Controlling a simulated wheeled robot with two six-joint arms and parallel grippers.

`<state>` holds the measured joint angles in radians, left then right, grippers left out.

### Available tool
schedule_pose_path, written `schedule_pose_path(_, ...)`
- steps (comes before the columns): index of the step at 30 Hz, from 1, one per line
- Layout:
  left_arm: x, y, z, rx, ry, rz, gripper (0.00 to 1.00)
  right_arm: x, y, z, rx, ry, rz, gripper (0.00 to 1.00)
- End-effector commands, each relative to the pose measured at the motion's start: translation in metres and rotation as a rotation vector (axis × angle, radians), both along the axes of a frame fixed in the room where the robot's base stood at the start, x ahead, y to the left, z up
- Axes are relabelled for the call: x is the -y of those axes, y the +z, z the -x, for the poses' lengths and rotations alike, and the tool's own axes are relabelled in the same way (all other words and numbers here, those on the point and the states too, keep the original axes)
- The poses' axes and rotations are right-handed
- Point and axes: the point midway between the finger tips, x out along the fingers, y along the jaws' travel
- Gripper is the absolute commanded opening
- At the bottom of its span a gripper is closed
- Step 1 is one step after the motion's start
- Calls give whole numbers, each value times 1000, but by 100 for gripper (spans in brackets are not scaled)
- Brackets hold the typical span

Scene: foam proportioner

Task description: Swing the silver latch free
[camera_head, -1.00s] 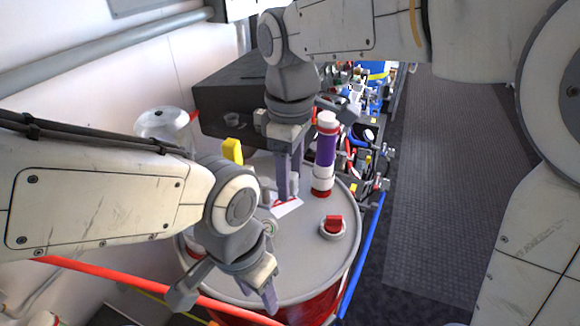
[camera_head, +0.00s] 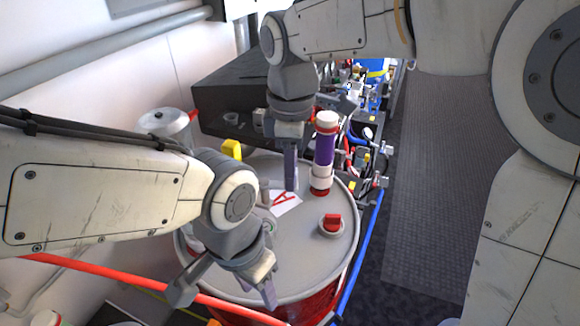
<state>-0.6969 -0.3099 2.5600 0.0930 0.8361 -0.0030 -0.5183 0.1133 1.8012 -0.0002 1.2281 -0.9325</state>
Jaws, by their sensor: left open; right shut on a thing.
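My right gripper (camera_head: 290,182) hangs fingers down above the far part of the drum's grey lid (camera_head: 305,255). Its fingers look close together on something that I cannot make out. My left gripper (camera_head: 266,288) is open at the near side of the lid, pointing down near the rim, and holds nothing that I can see. I cannot clearly pick out the silver latch; it may be hidden behind my arms and grippers. A purple tube with white and red ends (camera_head: 323,155) stands on the lid just right of my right gripper. A red cap (camera_head: 332,222) sits on the lid.
A white label with a red mark (camera_head: 284,202) lies on the lid. A yellow part (camera_head: 232,149) and a dark box (camera_head: 230,95) are behind. A red bar (camera_head: 120,277) crosses at lower left, and a blue bar (camera_head: 366,245) runs right of the drum. The floor (camera_head: 435,190) at right is clear.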

Motion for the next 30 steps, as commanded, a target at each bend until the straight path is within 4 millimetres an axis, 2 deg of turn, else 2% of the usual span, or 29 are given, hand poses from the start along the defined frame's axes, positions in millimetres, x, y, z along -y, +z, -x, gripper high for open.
schedule_pose_path(18,0,27,0,0,-4,0,50,-5,2,-29,1,577,-1,0)
schedule_pose_path(30,0,37,0,1,-6,0,50,-13,1,-39,3,835,-2,0)
